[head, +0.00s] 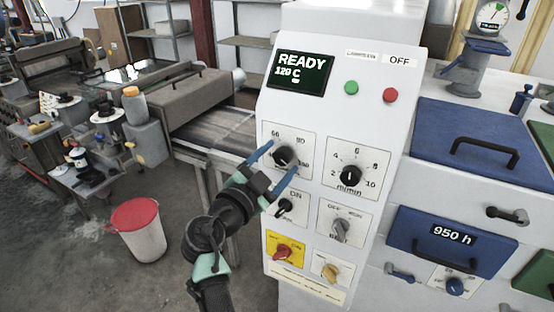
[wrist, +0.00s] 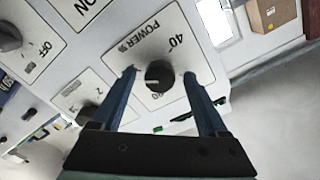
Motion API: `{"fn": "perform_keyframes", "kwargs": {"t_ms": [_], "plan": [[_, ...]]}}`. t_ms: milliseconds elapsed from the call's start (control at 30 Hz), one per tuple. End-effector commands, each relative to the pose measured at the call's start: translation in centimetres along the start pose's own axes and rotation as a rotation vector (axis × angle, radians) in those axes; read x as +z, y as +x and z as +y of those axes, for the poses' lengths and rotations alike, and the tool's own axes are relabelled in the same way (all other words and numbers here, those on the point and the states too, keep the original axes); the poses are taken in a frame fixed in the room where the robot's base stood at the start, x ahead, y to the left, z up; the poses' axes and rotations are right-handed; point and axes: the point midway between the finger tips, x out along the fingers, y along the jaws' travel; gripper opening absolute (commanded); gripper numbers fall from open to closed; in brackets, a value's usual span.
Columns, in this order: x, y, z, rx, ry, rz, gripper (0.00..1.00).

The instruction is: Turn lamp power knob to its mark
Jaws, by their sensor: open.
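The lamp power knob (head: 283,156) is a round black knob on a white dial plate, on the upper left of the panel. In the wrist view the knob (wrist: 159,74) sits beside the words "POWER" and "40". A pale pointer line on its face points left in that view. My gripper (head: 284,155) is open with its blue fingers on either side of the knob. In the wrist view the gripper (wrist: 160,73) has a gap between each finger and the knob. The fingers hide part of the dial scale, and I cannot tell which mark is the target.
A speed knob (head: 350,175) marked m/min is close on the right. Below are a switch (head: 285,206), a grey knob (head: 341,227), a red knob (head: 283,251) and a yellow knob (head: 331,272). A display (head: 300,74) reads READY 120 C. A lidded bin (head: 138,228) stands left.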

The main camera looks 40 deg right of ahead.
Motion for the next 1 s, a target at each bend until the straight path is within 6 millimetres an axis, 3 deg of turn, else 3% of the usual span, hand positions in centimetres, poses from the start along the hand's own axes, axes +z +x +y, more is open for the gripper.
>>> {"fn": "perform_keyframes", "kwargs": {"t_ms": [100, 500, 1000], "plan": [[0.01, -0.02, 0.00, 0.000, 0.000, 0.000, 0.73], [0.02, -0.05, 0.00, 0.000, -0.001, 0.000, 0.01], [0.37, -0.08, 0.30, -0.003, -0.105, 0.002, 0.00]]}}
